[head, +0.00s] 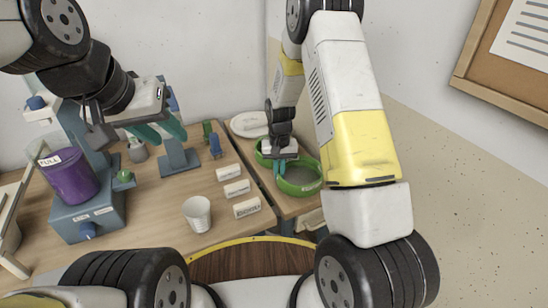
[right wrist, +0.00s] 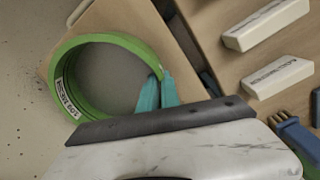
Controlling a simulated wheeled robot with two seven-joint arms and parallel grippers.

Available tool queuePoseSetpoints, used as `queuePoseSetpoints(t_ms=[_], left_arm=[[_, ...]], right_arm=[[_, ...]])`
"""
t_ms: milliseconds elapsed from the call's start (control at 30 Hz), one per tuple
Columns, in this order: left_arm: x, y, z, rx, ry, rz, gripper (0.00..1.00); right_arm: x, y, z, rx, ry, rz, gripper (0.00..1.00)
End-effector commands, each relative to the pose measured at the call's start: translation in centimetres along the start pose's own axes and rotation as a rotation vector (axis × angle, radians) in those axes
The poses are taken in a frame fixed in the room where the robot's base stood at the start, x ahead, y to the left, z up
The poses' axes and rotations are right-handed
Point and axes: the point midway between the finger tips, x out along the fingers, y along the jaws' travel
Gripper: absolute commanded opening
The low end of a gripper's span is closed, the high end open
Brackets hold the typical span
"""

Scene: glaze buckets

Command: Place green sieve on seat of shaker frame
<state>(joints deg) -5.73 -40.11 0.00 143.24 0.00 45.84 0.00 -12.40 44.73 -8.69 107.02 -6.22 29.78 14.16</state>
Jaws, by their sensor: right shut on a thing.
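The green sieve (head: 302,191) is a round ring at the right end of the table in the head view. In the right wrist view, the sieve (right wrist: 110,38) has a white label on its wall. My right gripper (head: 279,166) is shut on its rim; the teal fingertips (right wrist: 156,92) pinch the rim. My left gripper (head: 160,131) is open and empty above the left side of the table. I cannot tell which thing is the shaker frame.
A blue-grey machine (head: 88,213) with a knob stands at the left, with a purple-filled container (head: 70,177) at it. A white cup (head: 197,213) and white label blocks (head: 237,188) are on the table. A blue stand (head: 178,161) is farther back, near a white dish (head: 249,124).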

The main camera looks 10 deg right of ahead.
Motion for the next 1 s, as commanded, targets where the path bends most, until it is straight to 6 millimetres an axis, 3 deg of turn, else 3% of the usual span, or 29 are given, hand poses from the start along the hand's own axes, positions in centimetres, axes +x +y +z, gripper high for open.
queuePoseSetpoints(t_ms=[333,400,467,800,1000], left_arm=[[0.0,0.0,0.0,0.0,0.0,0.0,0.36],[0.0,0.0,0.0,0.0,0.0,0.0,0.36],[0.0,0.0,0.0,0.0,0.0,0.0,0.36],[0.0,0.0,0.0,0.0,0.0,0.0,0.36],[0.0,0.0,0.0,0.0,0.0,0.0,0.36]], right_arm=[[0.4,0.0,0.0,0.0,0.001,0.0,0.0],[0.3,0.0,0.0,0.0,0.001,0.0,0.2],[0.3,0.0,0.0,0.0,0.001,0.0,0.28],[0.0,0.0,0.0,0.0,0.002,-0.001,0.28],[-2.8,-0.1,-0.2,-0.001,0.007,-0.002,0.28]])
